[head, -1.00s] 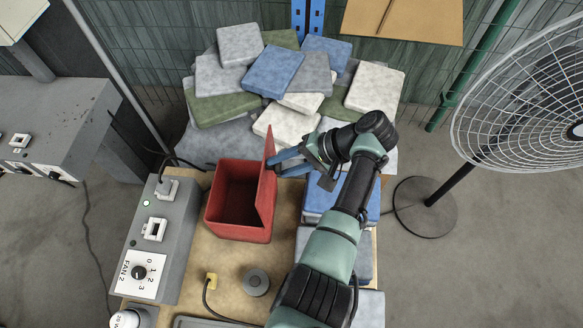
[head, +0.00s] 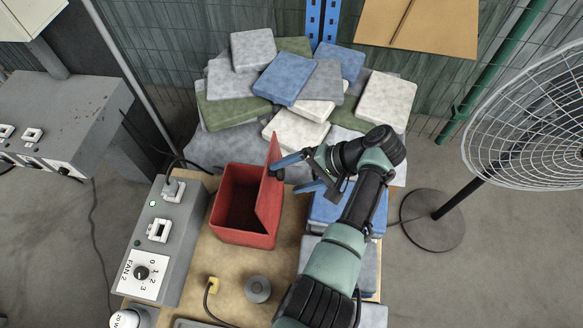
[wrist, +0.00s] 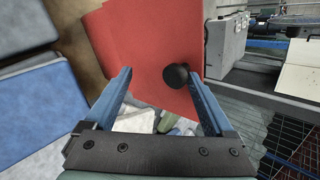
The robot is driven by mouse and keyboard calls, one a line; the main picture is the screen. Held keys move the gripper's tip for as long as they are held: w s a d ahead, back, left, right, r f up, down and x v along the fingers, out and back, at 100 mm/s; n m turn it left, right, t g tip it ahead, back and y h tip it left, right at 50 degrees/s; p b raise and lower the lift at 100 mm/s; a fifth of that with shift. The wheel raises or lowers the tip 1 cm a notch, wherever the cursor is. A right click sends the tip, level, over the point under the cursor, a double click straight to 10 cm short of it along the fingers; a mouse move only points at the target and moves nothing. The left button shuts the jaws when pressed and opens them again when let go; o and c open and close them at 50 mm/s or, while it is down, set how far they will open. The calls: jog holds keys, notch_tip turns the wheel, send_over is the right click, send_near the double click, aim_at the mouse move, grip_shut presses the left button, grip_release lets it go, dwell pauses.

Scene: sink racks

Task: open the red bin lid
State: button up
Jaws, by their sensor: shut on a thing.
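The red bin (head: 238,228) stands on the wooden bench in the head view. Its red lid (head: 270,190) is raised steeply at the bin's right side, leaving the dark inside visible. In the wrist view the lid (wrist: 150,42) fills the space ahead of the fingers, with a round black knob (wrist: 176,76) beside the right fingertip. My gripper (head: 284,178) is at the right of the lid, its blue fingers spaced apart. It also shows in the wrist view (wrist: 159,78). My gripper is shut on the lid, but the exact contact is hard to make out.
Stacked blue and grey pads (head: 335,212) lie under my arm. A pile of pads (head: 290,80) stands behind the bin. A grey fan control box (head: 165,235) is to the left, and a standing fan (head: 530,120) is to the right. A grey round knob (head: 258,289) sits in front.

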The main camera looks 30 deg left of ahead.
jog(key=shift+s+d+f, duration=0.1)
jog(key=shift+d+f, duration=0.1)
jog(key=shift+f, duration=0.1)
jog(key=v, duration=1.3)
jog(key=shift+a+r, duration=0.2)
jog(key=shift+r, duration=0.1)
